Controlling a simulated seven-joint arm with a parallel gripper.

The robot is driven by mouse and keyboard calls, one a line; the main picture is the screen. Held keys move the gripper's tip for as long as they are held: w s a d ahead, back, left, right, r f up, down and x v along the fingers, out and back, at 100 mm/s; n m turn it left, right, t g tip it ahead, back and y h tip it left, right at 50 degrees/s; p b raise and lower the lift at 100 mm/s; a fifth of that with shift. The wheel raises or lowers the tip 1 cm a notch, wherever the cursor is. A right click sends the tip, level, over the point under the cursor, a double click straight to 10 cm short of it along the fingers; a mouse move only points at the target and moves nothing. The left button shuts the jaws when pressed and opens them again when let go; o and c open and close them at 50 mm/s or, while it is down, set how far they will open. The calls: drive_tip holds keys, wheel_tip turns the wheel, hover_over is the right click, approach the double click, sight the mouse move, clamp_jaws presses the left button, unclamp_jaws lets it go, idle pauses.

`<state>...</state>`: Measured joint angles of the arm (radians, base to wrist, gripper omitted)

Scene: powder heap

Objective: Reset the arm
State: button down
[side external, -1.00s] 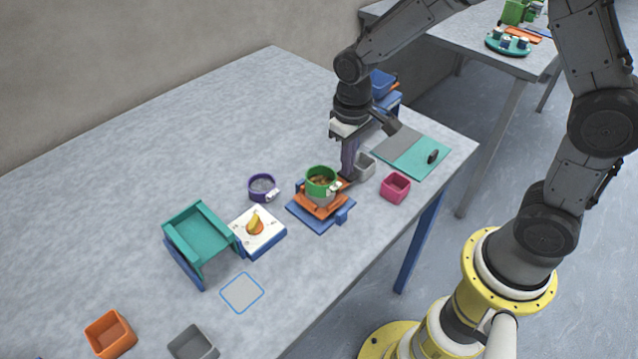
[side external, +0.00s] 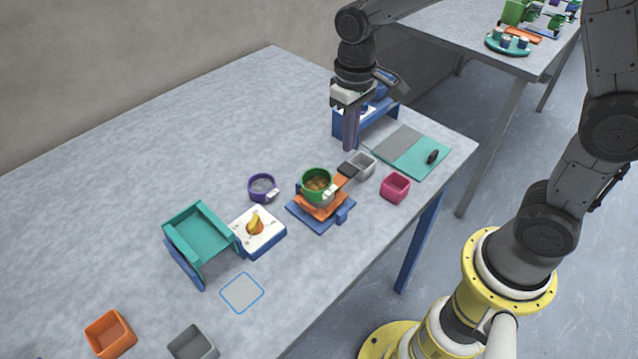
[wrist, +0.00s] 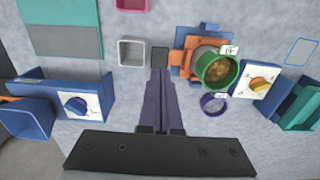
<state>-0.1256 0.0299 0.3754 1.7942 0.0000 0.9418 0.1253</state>
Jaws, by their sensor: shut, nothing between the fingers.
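My gripper (side external: 350,141) is shut and empty, pointing down above the table, behind the green pot in the side view. Its purple fingers (wrist: 160,100) lie together in the wrist view. The green pot (side external: 306,181) holds brownish contents and sits on an orange and blue stand (side external: 345,214). Its handle with a black end (side external: 348,170) points toward the grey cup. My gripper looks apart from the handle.
A grey cup (side external: 363,167), a pink cup (side external: 396,187) and a purple cup (side external: 262,186) stand around the pot. A blue unit with a dial (wrist: 78,104) is behind my gripper. A teal bin (side external: 201,230) and a white dial box (side external: 257,232) are left.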

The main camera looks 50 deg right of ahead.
drive_tip(key=shift+r, duration=1.1)
drive_tip(key=s+d+r+t, duration=0.3)
drive_tip(key=s+r+t, duration=0.1)
drive_tip(key=s+r, duration=0.5)
drive_tip(key=s+d+f+t, duration=0.1)
drive_tip(key=s, duration=0.9)
drive_tip(key=shift+d+f+t, duration=0.25)
drive_tip(key=shift+f+t, duration=0.05)
